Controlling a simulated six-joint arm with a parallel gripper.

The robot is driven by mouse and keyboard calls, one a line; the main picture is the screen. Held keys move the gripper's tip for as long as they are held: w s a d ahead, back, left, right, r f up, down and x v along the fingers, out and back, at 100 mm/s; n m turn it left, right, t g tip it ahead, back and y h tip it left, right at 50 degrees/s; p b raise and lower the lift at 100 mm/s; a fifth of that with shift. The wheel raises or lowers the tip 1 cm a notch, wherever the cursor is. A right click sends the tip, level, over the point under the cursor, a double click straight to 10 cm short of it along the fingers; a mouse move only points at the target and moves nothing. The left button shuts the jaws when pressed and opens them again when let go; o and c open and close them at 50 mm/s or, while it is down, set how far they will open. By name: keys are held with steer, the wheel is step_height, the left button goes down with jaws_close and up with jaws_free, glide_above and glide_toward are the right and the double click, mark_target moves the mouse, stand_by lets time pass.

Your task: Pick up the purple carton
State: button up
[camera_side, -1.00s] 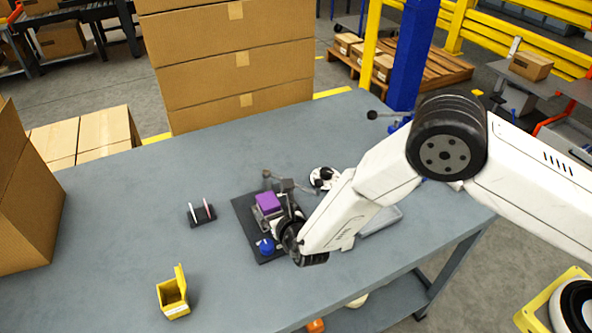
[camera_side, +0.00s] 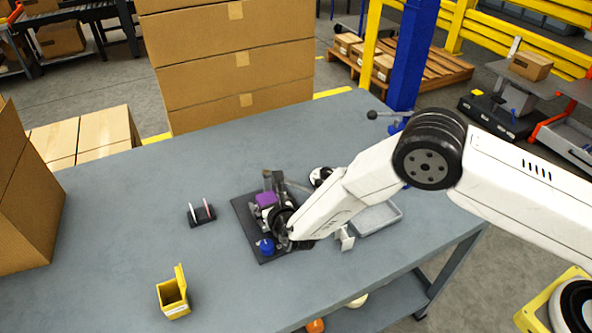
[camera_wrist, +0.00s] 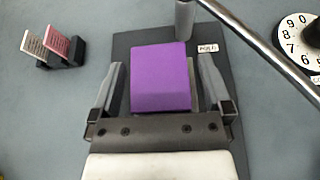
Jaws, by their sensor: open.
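The purple carton (camera_wrist: 161,76) sits on the dark base plate of a fixture in the wrist view. In the side view the carton (camera_side: 266,200) is partly hidden by my arm and gripper. My gripper (camera_wrist: 162,95) is open, with one finger on the left and one on the right of the carton. A gap shows between the left finger and the carton. The right finger is closer to a grey part beside the carton. Whether the fingers touch the carton cannot be told.
A metal lever bar (camera_wrist: 262,48) crosses above the plate (camera_wrist: 122,45), beside a grey post (camera_wrist: 184,20). A numbered dial (camera_wrist: 301,42) is at right. A card holder (camera_side: 202,215), yellow bin (camera_side: 173,296), blue knob (camera_side: 266,246) and grey tray (camera_side: 376,219) are nearby.

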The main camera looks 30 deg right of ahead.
steer(key=shift+w+f, duration=0.25)
steer(key=shift+w, duration=0.3)
steer(key=c, duration=1.2)
steer(key=shift+r, duration=0.2)
steer(key=shift+r, duration=0.8)
steer(key=s+d+r, duration=0.5)
steer(key=s+r, duration=0.6)
steer(key=s, duration=0.2)
steer(key=shift+d, duration=0.15)
